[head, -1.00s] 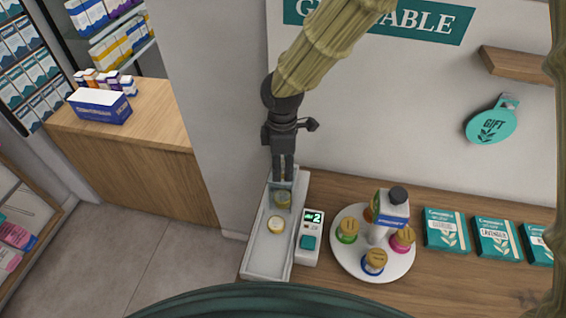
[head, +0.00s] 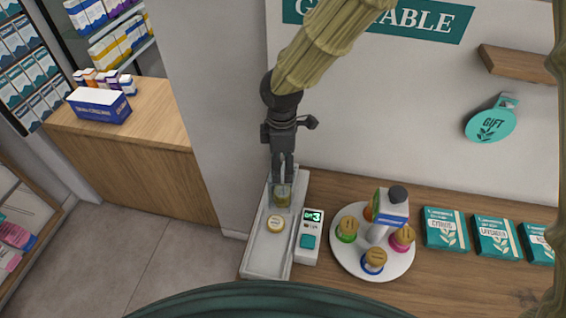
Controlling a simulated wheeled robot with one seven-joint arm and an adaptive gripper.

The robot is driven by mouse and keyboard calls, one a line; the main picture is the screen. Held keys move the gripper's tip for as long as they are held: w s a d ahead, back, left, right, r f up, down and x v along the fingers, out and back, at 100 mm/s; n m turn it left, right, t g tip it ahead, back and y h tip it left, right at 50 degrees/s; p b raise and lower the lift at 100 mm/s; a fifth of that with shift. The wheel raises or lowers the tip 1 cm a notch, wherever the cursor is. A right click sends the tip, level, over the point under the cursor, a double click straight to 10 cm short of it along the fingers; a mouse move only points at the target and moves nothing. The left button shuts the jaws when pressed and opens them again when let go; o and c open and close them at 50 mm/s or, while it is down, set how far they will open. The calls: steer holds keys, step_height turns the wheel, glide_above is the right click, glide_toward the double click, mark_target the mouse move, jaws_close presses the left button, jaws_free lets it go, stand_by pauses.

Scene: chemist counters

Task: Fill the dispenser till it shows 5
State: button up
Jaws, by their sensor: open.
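The dispenser is a long pale grey tray (head: 262,262) with a small white display unit (head: 308,252) at its right side. The green display (head: 312,216) reads 3, and a teal button (head: 308,241) sits below it. My gripper (head: 283,184) points down over the tray's back end and is open. A greenish-yellow jar (head: 283,198) is right at its fingertips, partly hidden by them. I cannot tell whether the fingers touch it.
A round white stand (head: 345,262) right of the display holds several coloured, wooden-topped jars and a central post with a sign. Teal boxes (head: 446,229) stand farther right. The white wall rises close behind the tray.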

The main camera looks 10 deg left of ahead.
step_height(320, 180, up, 12)
steer(key=shift+f, duration=0.2)
stand_by(0.8)
